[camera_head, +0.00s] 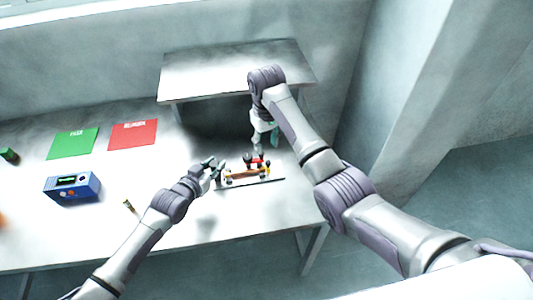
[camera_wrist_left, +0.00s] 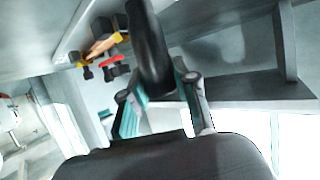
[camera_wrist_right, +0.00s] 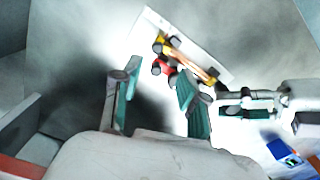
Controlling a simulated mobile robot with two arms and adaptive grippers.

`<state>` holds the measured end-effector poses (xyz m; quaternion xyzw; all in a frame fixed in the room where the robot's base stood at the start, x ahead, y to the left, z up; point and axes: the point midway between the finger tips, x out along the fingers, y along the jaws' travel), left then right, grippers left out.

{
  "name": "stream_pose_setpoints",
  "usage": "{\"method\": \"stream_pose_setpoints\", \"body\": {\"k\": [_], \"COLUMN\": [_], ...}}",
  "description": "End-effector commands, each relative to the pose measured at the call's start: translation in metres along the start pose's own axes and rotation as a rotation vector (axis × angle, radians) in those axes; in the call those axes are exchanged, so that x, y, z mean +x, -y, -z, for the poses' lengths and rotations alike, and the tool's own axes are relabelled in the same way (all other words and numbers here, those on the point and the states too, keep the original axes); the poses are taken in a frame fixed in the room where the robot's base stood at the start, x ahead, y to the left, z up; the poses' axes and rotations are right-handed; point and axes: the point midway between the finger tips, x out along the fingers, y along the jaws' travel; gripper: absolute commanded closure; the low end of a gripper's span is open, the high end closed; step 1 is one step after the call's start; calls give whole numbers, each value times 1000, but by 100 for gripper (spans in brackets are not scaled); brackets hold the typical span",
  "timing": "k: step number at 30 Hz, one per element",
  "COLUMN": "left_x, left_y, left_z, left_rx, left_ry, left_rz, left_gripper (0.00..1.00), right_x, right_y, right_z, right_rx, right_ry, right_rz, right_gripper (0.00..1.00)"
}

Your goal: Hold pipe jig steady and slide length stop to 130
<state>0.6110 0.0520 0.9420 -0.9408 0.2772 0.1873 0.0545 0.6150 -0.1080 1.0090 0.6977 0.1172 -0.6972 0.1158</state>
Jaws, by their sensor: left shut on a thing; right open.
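The pipe jig (camera_head: 278,179) is a pale base plate on the bench, carrying a copper-brown pipe (camera_head: 243,174), dark knobs and yellow supports. A red piece (camera_head: 257,161), which looks like the length stop, sits behind the pipe; it also shows in the right wrist view (camera_wrist_right: 163,68). My left gripper (camera_head: 216,167) is shut at the jig's left end, on a thick dark handle (camera_wrist_left: 148,45). My right gripper (camera_head: 265,140) is open and empty above and behind the jig, near the red piece. The scale marks are too small to read.
A raised shelf (camera_head: 230,70) stands behind the jig. Green (camera_head: 73,143) and red (camera_head: 133,134) mats and a blue device (camera_head: 72,188) lie left on the bench. A small brass-coloured item (camera_head: 129,206) lies near my left arm. The bench's front edge is close to the jig.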

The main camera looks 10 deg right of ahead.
Motion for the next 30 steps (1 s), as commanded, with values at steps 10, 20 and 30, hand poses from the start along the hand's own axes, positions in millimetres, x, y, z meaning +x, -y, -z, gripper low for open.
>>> {"method": "stream_pose_setpoints", "body": {"k": [10, 20, 30], "left_x": [0, 0, 0], "left_y": [2, 2, 1], "left_z": [0, 0, 0], "left_rx": [2, 2, 2], "left_ry": [1, 1, 0], "left_rz": [3, 3, 2], "left_gripper": [100, 100, 42], "right_x": [-34, -34, -34], "right_y": [1, 1, 1], "right_z": [0, 0, 0], "right_rx": [-1, -1, -1], "right_ry": [0, 0, 0], "right_rz": [1, 1, 1], "right_gripper": [57, 57, 57]}}
